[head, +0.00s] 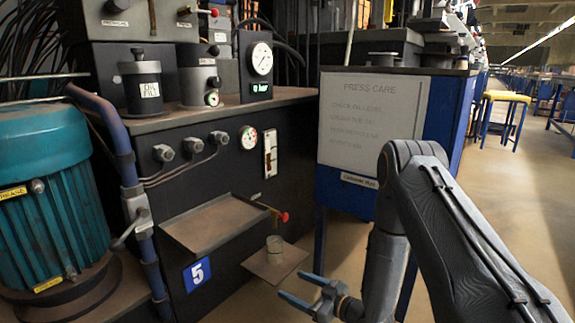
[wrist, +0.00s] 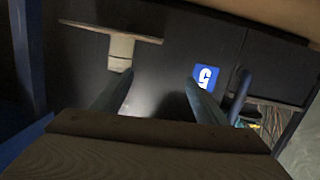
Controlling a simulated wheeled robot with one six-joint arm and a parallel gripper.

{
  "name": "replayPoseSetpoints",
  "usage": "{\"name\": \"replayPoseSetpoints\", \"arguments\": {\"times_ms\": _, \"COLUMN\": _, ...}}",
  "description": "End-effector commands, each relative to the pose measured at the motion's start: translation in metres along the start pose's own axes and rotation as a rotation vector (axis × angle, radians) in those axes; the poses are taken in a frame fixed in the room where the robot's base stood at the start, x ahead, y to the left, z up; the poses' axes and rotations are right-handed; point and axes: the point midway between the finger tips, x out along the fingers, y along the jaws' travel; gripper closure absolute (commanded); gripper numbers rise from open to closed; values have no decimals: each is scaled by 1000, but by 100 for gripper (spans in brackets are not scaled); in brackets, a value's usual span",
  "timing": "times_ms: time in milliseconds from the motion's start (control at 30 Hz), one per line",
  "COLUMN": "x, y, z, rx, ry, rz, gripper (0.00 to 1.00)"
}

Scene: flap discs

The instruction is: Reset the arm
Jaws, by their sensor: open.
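My gripper (head: 302,290) is open and empty, low in front of the press in the head view. Its two blue fingers are spread apart and point left toward the machine. In the wrist view my gripper (wrist: 159,78) also shows its fingers apart, with nothing between them. A small grey cylinder (head: 274,242) stands upright on a small brown plate (head: 273,264), behind and left of the fingertips and apart from them. In the wrist view, which is upside down, the cylinder (wrist: 121,48) shows near one finger, with the plate edge (wrist: 110,30) above it.
The dark press cabinet (head: 225,165) with gauges and an empty brown tray (head: 212,222) stands ahead. A teal motor (head: 45,180) and bent blue pipe (head: 110,130) are at left. A blue cabinet with a press-care sign (head: 365,125) is behind my arm. Open floor (head: 505,190) lies right.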

Motion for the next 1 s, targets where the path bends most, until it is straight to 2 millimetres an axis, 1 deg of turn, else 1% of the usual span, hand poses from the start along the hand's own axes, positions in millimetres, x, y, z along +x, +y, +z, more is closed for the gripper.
{"name": "replayPoseSetpoints", "arguments": {"times_ms": 33, "x": 5, "y": 1, "z": -9, "rx": -12, "ry": -21, "rz": 2, "gripper": 33}}
{"name": "replayPoseSetpoints", "arguments": {"times_ms": 167, "x": 15, "y": 6, "z": -24, "rx": -36, "ry": -94, "rz": 18, "gripper": 33}}
{"name": "replayPoseSetpoints", "arguments": {"times_ms": 267, "x": 23, "y": 8, "z": -42, "rx": -58, "ry": -166, "rz": 36, "gripper": 33}}
{"name": "replayPoseSetpoints", "arguments": {"times_ms": 367, "x": 31, "y": 9, "z": -68, "rx": -81, "ry": -258, "rz": 63, "gripper": 33}}
{"name": "replayPoseSetpoints", "arguments": {"times_ms": 400, "x": 32, "y": 9, "z": -79, "rx": -87, "ry": -297, "rz": 76, "gripper": 33}}
{"name": "replayPoseSetpoints", "arguments": {"times_ms": 533, "x": 32, "y": 3, "z": -116, "rx": -95, "ry": -421, "rz": 122, "gripper": 33}}
{"name": "replayPoseSetpoints", "arguments": {"times_ms": 667, "x": 22, "y": -11, "z": -152, "rx": -84, "ry": -537, "rz": 167, "gripper": 33}}
{"name": "replayPoseSetpoints", "arguments": {"times_ms": 767, "x": 9, "y": -26, "z": -179, "rx": -63, "ry": -622, "rz": 200, "gripper": 33}}
{"name": "replayPoseSetpoints", "arguments": {"times_ms": 867, "x": -9, "y": -47, "z": -206, "rx": -34, "ry": -702, "rz": 225, "gripper": 33}}
{"name": "replayPoseSetpoints", "arguments": {"times_ms": 1000, "x": -41, "y": -84, "z": -240, "rx": 23, "ry": -811, "rz": 250, "gripper": 33}}
